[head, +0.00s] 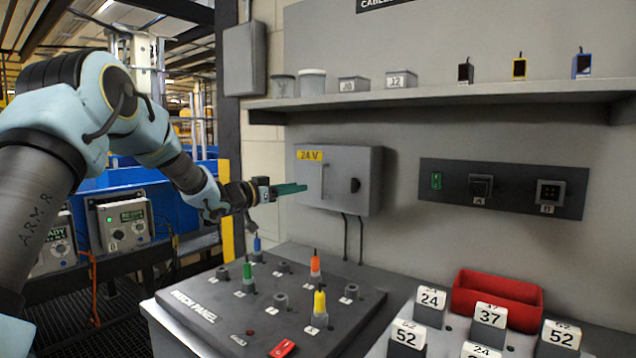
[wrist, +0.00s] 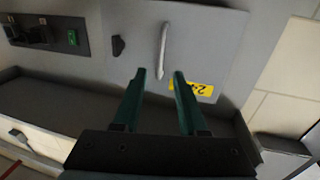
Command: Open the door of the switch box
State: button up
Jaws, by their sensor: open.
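The switch box (head: 338,180) is a grey wall box with a yellow 24 V label and a dark knob (head: 355,185) on its front. Its door looks shut. A pale vertical bar handle (head: 323,180) is on the door; in the wrist view the handle (wrist: 162,52) stands just beyond the fingertips. My gripper (head: 303,188) has green fingers and is at the left of the box front, near the handle. In the wrist view my gripper (wrist: 160,74) is open, with nothing between its fingers. Whether a fingertip touches the door, I cannot tell.
A shelf (head: 440,98) with small containers is above the box. A patch panel (head: 270,300) with coloured plugs stands below. A socket plate (head: 503,188) is to the right. A red bin (head: 497,296) and numbered blocks are at the lower right.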

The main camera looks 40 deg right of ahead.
aim_at(318, 183)
jog(key=d+p, duration=0.1)
jog(key=d, duration=0.2)
jog(key=d+p, duration=0.1)
jog(key=d, duration=0.2)
jog(key=d+p, duration=0.1)
jog(key=d, duration=0.2)
jog(key=shift+w+d, duration=0.2)
jog(key=shift+w, duration=0.15)
grip_shut()
dwell(0.9)
